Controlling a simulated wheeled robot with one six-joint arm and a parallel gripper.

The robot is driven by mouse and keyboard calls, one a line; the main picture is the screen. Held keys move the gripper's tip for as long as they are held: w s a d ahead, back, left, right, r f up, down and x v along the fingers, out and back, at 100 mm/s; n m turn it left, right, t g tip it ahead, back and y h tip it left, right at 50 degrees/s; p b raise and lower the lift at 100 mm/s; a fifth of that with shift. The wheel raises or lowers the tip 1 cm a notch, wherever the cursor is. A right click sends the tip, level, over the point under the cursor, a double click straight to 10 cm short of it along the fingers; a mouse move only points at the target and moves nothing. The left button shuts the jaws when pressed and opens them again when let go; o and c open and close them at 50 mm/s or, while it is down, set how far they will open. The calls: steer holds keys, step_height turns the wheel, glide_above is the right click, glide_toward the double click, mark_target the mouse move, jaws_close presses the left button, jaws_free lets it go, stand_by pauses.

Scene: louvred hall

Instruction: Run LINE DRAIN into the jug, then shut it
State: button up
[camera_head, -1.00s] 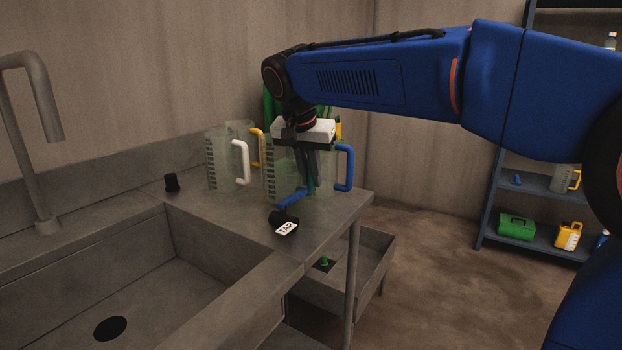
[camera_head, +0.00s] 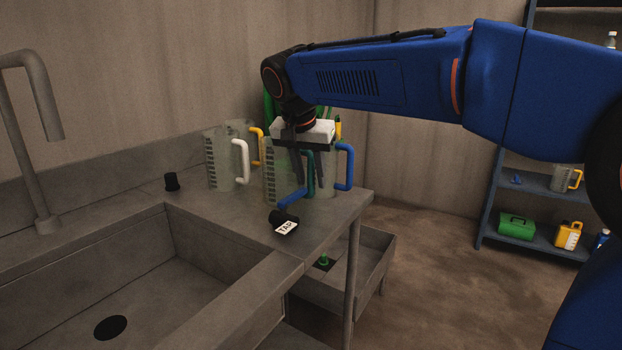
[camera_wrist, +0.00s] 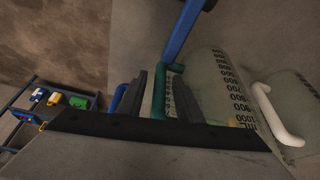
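A clear jug (camera_head: 272,178) with a teal handle (camera_head: 310,172) stands on the bench under my gripper. Its printed scale (camera_wrist: 222,75) shows in the wrist view. My gripper (camera_head: 307,172) points down with its fingers apart around the teal handle's place; it also shows in the wrist view (camera_wrist: 147,92). I cannot tell whether a finger touches the handle. A blue lever (camera_head: 292,198) lies close in front of the jug, by a black fitting (camera_head: 283,216) with a white label reading TAP (camera_head: 286,228). No label reading LINE DRAIN is legible.
A white-handled jug (camera_head: 222,160) and a yellow-handled jug stand to the left; a blue-handled jug (camera_head: 346,168) stands close right. The sink (camera_head: 150,285) is in front. A lower tray (camera_head: 372,265) holds a green fitting (camera_head: 323,262). A shelf (camera_head: 535,185) stands right, across open floor.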

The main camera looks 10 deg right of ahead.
steer(key=v, duration=1.1)
steer(key=shift+r, duration=0.15)
